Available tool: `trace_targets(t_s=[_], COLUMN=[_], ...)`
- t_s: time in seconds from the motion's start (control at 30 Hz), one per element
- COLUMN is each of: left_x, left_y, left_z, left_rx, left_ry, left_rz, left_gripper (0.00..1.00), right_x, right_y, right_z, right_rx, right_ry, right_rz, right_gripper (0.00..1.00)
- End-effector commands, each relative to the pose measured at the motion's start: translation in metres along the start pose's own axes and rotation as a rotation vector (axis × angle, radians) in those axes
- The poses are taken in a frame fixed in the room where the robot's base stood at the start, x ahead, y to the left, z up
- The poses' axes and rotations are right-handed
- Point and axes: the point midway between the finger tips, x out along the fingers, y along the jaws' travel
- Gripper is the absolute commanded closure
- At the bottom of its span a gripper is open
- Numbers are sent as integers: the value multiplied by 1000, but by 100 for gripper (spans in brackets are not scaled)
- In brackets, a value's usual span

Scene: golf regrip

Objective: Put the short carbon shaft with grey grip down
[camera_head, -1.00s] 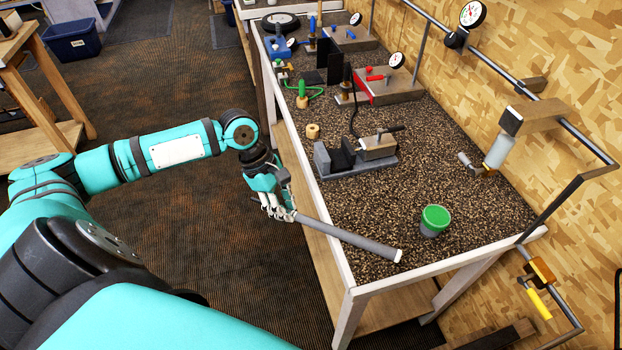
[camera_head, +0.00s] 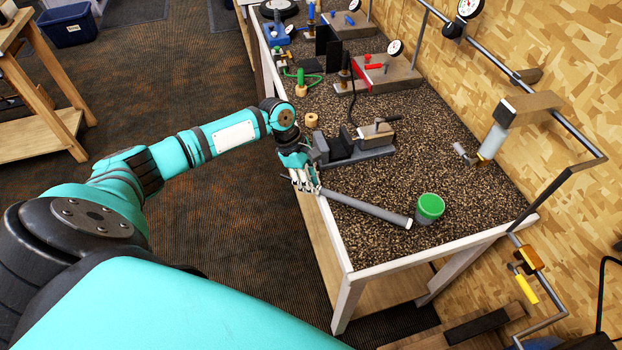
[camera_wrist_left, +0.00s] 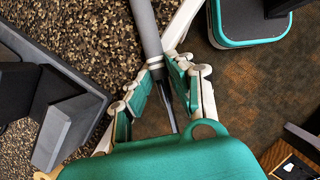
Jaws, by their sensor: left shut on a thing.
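The short carbon shaft with grey grip (camera_head: 368,206) is in my left gripper (camera_head: 306,184), at the bench's left edge. Its grey grip reaches right over the dark speckled bench top, with the far end close to the green-lidded pot. In the left wrist view the grey grip (camera_wrist_left: 145,28) runs up from between the fingers of my left gripper (camera_wrist_left: 157,92), and the thin dark shaft (camera_wrist_left: 168,112) shows below them. I cannot tell whether the grip touches the bench top. My right gripper is not in view.
The bench (camera_head: 452,204) has a pale raised rim. A grey vise (camera_head: 352,146) stands just behind my left gripper. A green-lidded pot (camera_head: 430,208) stands by the grip's far end. A bracket with a pale cylinder (camera_head: 492,142) is at the right. The bench's near right part is clear.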

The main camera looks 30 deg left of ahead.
Motion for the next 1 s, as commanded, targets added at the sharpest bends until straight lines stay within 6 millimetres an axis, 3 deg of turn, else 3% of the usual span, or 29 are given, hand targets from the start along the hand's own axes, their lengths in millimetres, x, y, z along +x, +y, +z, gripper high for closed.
trace_targets(t_s=[0.13,0.17,0.33,0.67,0.77,1.0], left_x=[1,2,1,-3,-14,-65], left_y=[0,0,0,0,1,1], left_z=[0,-1,-1,0,-1,-1], left_rx=[-1,-1,-1,0,-1,0], left_ry=[0,0,0,0,0,1], left_rz=[0,0,0,2,4,4], left_gripper=[100,78,57,57,57,57], right_x=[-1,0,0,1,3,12], right_y=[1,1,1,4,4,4], right_z=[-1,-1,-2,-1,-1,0], right_rx=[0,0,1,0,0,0], right_ry=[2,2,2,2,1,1], right_rz=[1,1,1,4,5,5], right_gripper=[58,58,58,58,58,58])
